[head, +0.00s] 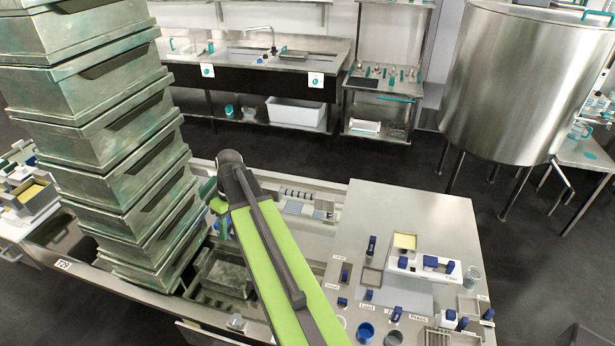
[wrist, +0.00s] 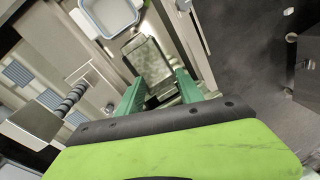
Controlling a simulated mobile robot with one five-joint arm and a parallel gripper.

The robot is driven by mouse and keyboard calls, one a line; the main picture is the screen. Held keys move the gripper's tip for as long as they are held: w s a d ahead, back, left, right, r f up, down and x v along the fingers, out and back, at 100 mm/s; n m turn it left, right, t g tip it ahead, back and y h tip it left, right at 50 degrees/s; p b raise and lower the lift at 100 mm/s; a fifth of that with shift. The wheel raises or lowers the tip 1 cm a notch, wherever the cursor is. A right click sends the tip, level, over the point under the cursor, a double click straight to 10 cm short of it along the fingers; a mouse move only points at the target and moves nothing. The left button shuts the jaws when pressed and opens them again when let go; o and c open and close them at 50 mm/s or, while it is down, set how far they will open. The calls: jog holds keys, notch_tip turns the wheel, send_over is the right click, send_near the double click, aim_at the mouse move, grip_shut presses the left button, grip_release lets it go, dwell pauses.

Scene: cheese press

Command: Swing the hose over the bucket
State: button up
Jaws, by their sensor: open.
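In the wrist view, my gripper (wrist: 158,88) is open, with its two green fingers apart. A worn grey-green metal box (wrist: 146,58) shows beyond and between the fingertips; I see nothing held. A pale, rounded open container (wrist: 110,16) is at the top; I cannot tell if it is the bucket. A grey ribbed rod (wrist: 74,98) joins a grey block at left. I cannot make out a clear hose in either view. In the head view, my green arm reaches over the bench and hides most of the gripper.
A tall, leaning stack of metal boxes (head: 125,150) stands left of my arm. A large steel vat (head: 520,85) stands behind right. Dark floor between bench and sinks is clear.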

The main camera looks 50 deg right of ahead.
jog(key=s+d+r+n+t+y+p, duration=0.1)
jog(key=s+d+r+p, duration=0.3)
jog(key=d, duration=0.8)
jog(key=s+d+r+n+t+p, duration=0.1)
jog(key=s+d+r+p, duration=0.35)
jog(key=d, duration=0.75)
jog(key=s+d+r+n+t+y+p, duration=0.1)
jog(key=s+d+r, duration=0.1)
jog(key=d+r, duration=0.75)
jog(key=d+b+x, duration=0.1)
jog(key=b+x, duration=0.4)
jog(key=x, duration=0.1)
jog(key=d+f+b+x, duration=0.1)
jog(key=b+x, duration=0.4)
jog(key=x, duration=0.1)
jog(key=d+b+x, duration=0.1)
jog(key=b+x, duration=0.4)
jog(key=x, duration=0.2)
jog(key=shift+s+d+f, duration=0.15)
jog(key=shift+f, duration=0.15)
jog(key=shift+f+b, duration=0.25)
jog(key=shift+b, duration=0.1)
jog(key=shift+r, duration=0.1)
grip_shut()
